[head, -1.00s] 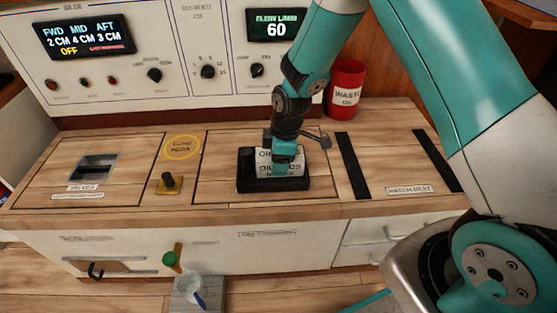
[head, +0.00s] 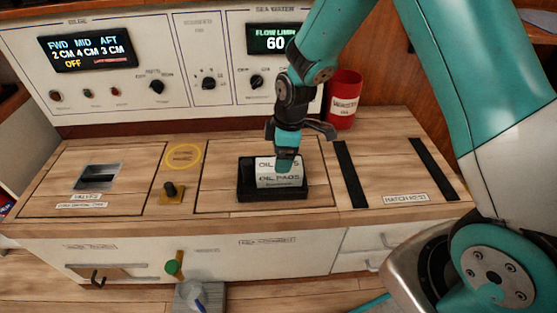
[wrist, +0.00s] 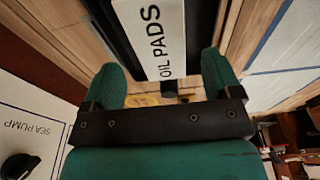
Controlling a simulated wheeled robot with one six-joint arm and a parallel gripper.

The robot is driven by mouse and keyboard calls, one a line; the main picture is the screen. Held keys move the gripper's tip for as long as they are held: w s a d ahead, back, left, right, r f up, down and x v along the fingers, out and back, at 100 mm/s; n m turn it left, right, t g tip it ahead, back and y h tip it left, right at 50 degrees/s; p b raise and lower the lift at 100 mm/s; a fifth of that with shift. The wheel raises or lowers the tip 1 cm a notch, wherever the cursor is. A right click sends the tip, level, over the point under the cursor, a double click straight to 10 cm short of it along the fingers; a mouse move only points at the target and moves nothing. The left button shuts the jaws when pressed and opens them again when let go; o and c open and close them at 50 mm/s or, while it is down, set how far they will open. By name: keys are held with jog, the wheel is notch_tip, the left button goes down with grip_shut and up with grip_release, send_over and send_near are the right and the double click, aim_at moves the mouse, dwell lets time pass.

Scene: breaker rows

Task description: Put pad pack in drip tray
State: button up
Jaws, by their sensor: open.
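The pad pack (head: 279,180) is a white block lettered "OIL PADS". It sits in the black drip tray (head: 245,194) on the wooden counter, toward the tray's right side. In the wrist view the pack (wrist: 158,38) lies ahead of my fingers, with the dark tray (wrist: 116,38) beside it. My gripper (head: 286,160) is just above and behind the pack in the head view. In the wrist view my gripper (wrist: 162,80) has its two green fingers spread wide, with the pack's near end showing between or just beyond them. I cannot tell whether they touch it.
A red waste oil can (head: 343,100) stands behind and to the right. Black strips (head: 351,173) lie right of the tray. The control panel (head: 170,60) rises behind.

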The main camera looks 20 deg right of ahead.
jog(key=r, duration=0.2)
jog(key=r+p, duration=0.1)
jog(key=r, duration=0.2)
jog(key=shift+s+d+r+p, duration=0.1)
jog(key=shift+d+r+p, duration=0.2)
jog(key=shift+d+r, duration=0.1)
jog(key=s+a+r+m+y, duration=0.1)
jog(key=s+a+r+m, duration=0.2)
jog(key=s+r, duration=0.6)
jog(key=s+a+r+m+y, duration=0.1)
jog(key=s+a+r+m, duration=0.2)
jog(key=s+r, duration=0.6)
jog(key=s+m, duration=0.1)
jog(key=s, duration=0.5)
jog(key=shift+s+a+r+g, duration=0.15)
jog(key=shift+r+g, duration=0.15)
jog(key=shift+r, duration=0.1)
